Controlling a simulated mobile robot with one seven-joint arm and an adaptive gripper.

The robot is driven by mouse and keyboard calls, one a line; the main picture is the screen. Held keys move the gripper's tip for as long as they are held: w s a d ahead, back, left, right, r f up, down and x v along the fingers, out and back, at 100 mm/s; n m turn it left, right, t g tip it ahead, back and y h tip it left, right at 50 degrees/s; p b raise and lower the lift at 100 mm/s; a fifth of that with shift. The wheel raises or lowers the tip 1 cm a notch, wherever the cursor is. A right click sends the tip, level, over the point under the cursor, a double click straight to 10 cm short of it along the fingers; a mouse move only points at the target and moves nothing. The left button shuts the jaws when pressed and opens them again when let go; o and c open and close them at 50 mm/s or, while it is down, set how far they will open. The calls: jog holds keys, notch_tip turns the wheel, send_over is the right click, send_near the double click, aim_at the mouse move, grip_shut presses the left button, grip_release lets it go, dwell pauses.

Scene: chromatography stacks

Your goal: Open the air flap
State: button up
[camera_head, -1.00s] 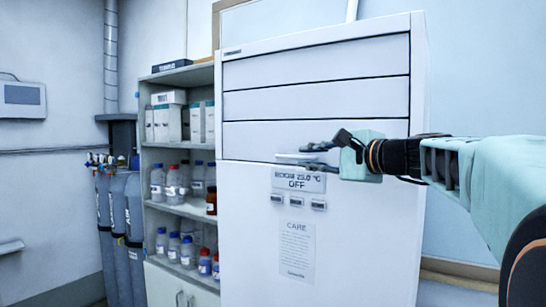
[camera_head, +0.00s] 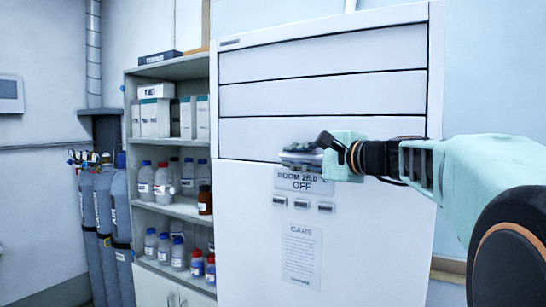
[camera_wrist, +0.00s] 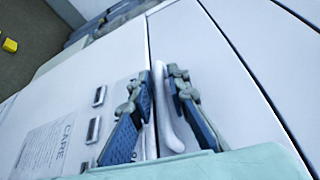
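The white cabinet (camera_head: 360,230) has several wide horizontal panels at the top. The lowest of these, apparently the air flap (camera_head: 380,138), lies flush with the front. My gripper (camera_head: 297,154) is at this handle. In the wrist view my gripper (camera_wrist: 168,70) has one finger on each side of the handle, with gaps visible beside it, so it looks open around it. Contact at the fingertips cannot be told.
Small switches (camera_head: 302,205) and a CARE notice (camera_head: 301,256) are on the cabinet front below. An open shelf unit (camera_head: 180,210) with bottles and boxes stands to the left. Grey gas cylinders (camera_head: 103,225) stand farther left. A yellow object (camera_wrist: 10,45) lies on the floor.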

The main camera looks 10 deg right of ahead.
jog(key=shift+s, duration=0.1)
grip_shut()
